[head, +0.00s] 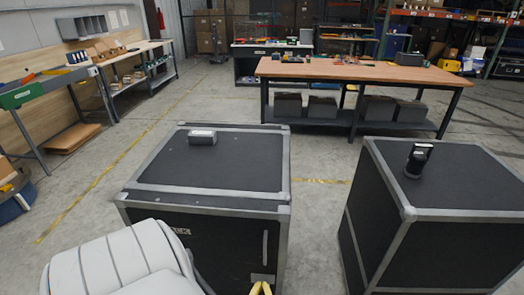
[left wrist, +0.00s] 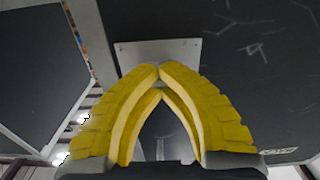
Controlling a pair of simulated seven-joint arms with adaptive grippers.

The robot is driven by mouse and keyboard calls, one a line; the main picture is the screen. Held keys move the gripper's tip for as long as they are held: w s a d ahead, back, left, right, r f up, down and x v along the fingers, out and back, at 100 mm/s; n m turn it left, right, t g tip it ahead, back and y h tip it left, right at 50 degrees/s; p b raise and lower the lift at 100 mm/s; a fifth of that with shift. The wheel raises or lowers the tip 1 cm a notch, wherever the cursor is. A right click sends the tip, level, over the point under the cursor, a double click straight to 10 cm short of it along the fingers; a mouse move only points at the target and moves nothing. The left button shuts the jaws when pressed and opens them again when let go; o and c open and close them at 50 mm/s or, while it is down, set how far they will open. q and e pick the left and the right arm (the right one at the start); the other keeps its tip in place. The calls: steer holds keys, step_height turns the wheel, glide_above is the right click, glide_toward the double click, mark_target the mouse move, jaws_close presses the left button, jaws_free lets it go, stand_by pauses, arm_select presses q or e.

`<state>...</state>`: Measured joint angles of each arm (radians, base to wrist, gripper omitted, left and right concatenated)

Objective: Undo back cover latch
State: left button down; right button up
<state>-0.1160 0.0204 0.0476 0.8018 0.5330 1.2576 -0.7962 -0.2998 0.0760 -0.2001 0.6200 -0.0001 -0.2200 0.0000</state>
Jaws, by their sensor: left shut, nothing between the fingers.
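A black case with grey metal edges (head: 215,165) stands in the middle of the head view, with a closed top. A light grey metal plate (head: 263,278) sits low on its near side. My left gripper (head: 261,289) shows only its yellow fingertips at the bottom edge, just below the plate. In the left wrist view, the gripper's yellow fingers (left wrist: 158,70) meet at the tips with nothing between them. The tips overlap a grey plate (left wrist: 160,52) on a dark panel; I cannot tell whether they touch. They hide part of it, and no separate latch part is clear. My right gripper is not in view.
A second black case (head: 450,180) stands to the right, with a small black device (head: 418,160) on top. A small grey box (head: 202,137) lies on the middle case. A wooden-topped workbench (head: 360,72) stands behind. Bare floor (head: 318,165) separates the cases.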

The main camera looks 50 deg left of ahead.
arm_select(q)
steer(key=n, duration=0.3)
steer(key=shift+n, duration=0.4)
steer(key=c, duration=2.2)
jaws_free()
steer(key=n, duration=0.4)
steer(key=c, duration=0.5)
jaws_free()
steer(key=shift+v, duration=6)
